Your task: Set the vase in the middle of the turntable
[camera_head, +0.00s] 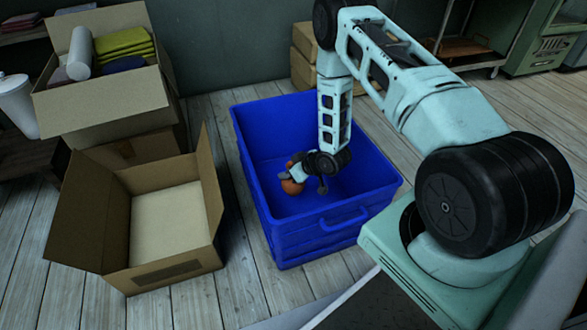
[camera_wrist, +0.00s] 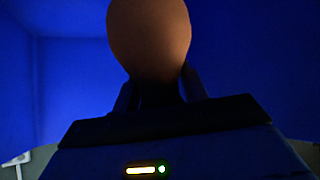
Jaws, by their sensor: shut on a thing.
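An orange-brown rounded vase (camera_head: 292,187) is inside the blue crate (camera_head: 319,222), toward its left side. In the wrist view the vase (camera_wrist: 149,35) fills the top middle, dim and smooth, with its narrower end toward me. My gripper (camera_head: 296,174) reaches down into the crate and is shut on the vase. The fingers (camera_wrist: 158,90) show dark on both sides of the vase's narrow part. I cannot tell whether the vase touches the crate floor. No turntable can be made out in either view.
An open, empty-looking cardboard box (camera_head: 168,232) stands left of the crate. Behind it another box (camera_head: 105,104) holds green cloth and a white roll. Cardboard boxes (camera_head: 303,50) stand behind the crate. The crate walls surround my gripper closely.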

